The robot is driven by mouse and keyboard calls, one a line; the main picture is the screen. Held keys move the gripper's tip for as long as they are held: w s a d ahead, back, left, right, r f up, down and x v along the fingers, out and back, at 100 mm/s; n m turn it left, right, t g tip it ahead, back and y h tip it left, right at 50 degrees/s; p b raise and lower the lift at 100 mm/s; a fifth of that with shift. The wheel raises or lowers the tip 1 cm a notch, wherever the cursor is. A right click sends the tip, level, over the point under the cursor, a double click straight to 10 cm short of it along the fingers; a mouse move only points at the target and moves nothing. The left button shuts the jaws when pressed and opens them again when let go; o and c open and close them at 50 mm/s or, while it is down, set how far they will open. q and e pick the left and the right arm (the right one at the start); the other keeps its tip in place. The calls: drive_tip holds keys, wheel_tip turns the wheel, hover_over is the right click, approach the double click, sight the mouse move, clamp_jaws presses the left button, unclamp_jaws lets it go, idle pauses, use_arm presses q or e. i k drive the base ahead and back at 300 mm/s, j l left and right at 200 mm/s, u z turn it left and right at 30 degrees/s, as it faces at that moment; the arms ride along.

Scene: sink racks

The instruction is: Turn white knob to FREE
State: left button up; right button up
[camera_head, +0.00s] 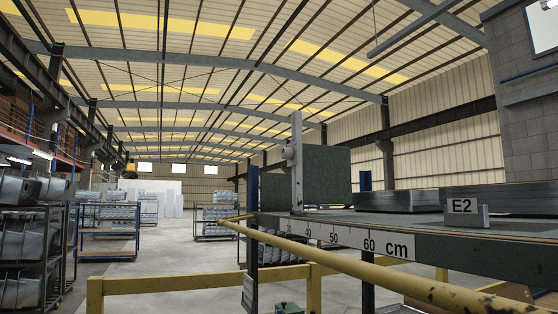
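A small pale grey-white knob (289,153) sits on the left side of an upright metal post (298,165). The post stands on the edge of a workbench (420,230). The knob is small in this view, so its pointer and any FREE marking cannot be read. Neither of my grippers shows in the head view.
A green-grey block (328,175) stands right of the post. Stacked metal sheets (395,201) and an E2 sign (463,206) are on the bench. A centimetre scale (345,237) runs along its edge. A yellow rail (400,285) crosses in front. Racks (30,235) stand left; floor between is open.

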sight(286, 152)
drive_tip(key=i+j+z, duration=0.25)
drive_tip(key=i+j, duration=0.55)
drive_tip(key=j, duration=0.15)
